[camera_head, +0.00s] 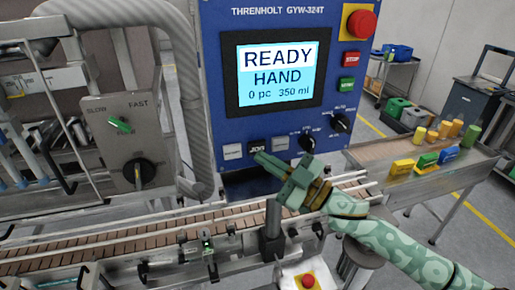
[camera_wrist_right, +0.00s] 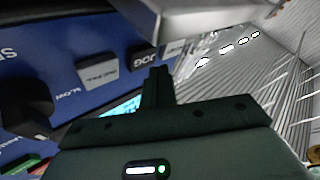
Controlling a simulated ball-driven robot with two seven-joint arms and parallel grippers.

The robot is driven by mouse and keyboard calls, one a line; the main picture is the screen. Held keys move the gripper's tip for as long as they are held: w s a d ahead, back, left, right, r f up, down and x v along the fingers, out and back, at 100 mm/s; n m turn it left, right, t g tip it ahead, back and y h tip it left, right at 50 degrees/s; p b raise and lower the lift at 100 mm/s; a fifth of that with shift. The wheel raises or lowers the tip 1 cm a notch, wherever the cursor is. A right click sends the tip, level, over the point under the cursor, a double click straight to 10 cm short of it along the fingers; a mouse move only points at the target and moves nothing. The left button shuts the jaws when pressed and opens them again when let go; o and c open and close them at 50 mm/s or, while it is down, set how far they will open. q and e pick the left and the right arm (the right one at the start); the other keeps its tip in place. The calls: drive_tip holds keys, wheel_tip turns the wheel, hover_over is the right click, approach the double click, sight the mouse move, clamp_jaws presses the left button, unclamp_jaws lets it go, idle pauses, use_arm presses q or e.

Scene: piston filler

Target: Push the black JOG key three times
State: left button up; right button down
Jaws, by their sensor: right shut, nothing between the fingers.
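The black JOG key (camera_head: 257,145) is on the lower part of the blue control panel (camera_head: 217,95), between two pale keys. In the right wrist view the JOG key (camera_wrist_right: 141,58) shows just beyond and left of the fingertips. My right gripper (camera_head: 259,156) is shut and empty, its fingertips at the lower edge of the key. The wrist view also shows its closed fingers (camera_wrist_right: 158,72). I cannot tell whether they touch the key. The screen (camera_head: 279,75) reads READY, HAND, 0 pc, 350 ml. My left gripper is not in view.
A pale key (camera_head: 232,152) sits left of JOG and another (camera_head: 280,143) right of it. Black rotary knobs (camera_head: 307,142) are further right. A red emergency button (camera_head: 361,24) is at the panel top. The conveyor (camera_head: 120,240) runs below, with guide rails.

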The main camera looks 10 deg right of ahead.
drive_tip(key=shift+w, duration=0.15)
idle(0.6)
drive_tip(key=shift+w, duration=0.3)
drive_tip(key=shift+w, duration=0.4)
idle(0.6)
drive_tip(key=shift+s+p, duration=0.1)
drive_tip(key=shift+p, duration=0.2)
drive_tip(key=shift+s+p, duration=0.3)
drive_tip(key=shift+s, duration=0.45)
drive_tip(key=shift+s, duration=0.45)
drive_tip(key=shift+s+d+p, duration=0.1)
drive_tip(key=shift+s+p, duration=0.75)
drive_tip(key=shift+s, duration=1.2)
drive_tip(key=shift+f, duration=0.1)
idle(0.5)
